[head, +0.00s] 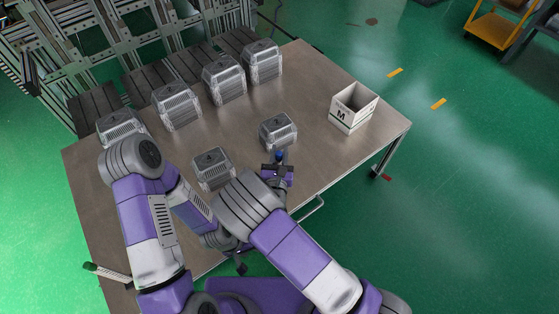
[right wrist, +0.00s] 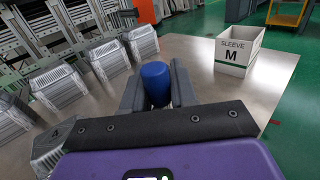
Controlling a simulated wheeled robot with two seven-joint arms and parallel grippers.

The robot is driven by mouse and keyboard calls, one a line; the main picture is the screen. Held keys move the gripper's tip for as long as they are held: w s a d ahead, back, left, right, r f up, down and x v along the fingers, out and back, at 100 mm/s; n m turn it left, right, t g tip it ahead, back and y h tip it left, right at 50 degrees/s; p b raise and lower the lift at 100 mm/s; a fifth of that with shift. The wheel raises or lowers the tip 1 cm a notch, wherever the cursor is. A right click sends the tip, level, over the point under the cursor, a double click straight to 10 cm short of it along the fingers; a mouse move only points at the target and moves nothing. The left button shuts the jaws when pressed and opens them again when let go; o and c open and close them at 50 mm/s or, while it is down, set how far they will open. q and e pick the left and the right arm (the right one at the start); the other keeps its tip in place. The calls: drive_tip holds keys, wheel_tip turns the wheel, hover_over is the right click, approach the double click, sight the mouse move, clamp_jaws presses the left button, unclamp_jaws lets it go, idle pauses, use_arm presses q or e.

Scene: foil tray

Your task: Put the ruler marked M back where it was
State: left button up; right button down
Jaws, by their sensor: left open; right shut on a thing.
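My right gripper (head: 279,160) is shut on a blue, round-topped thing (right wrist: 155,84), seen between its fingers in the right wrist view. The thing's lower part is hidden, and I see no mark on it. An open white box (head: 340,122) reading "SLEEVE M" stands on the table to the right; it also shows in the right wrist view (right wrist: 235,57). I cannot make out a ruler marked M. My left gripper (head: 241,268) is open, low by the table's near edge, and small in the head view.
Several silvery ribbed blocks stand along the far side of the table (head: 310,75). Two similar blocks (head: 212,168) (head: 278,131) stand nearer, one left of my right gripper, one just beyond it. Bare tabletop lies between them and the M box.

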use_arm(q)
drive_tip(key=shift+f+b, duration=0.35)
drive_tip(key=shift+f, duration=0.15)
use_arm(e)
drive_tip(key=shift+f, duration=1.3)
drive_tip(key=shift+f, duration=0.15)
use_arm(q)
drive_tip(key=shift+f, duration=0.1)
use_arm(e)
drive_tip(key=c, duration=0.9)
unclamp_jaws()
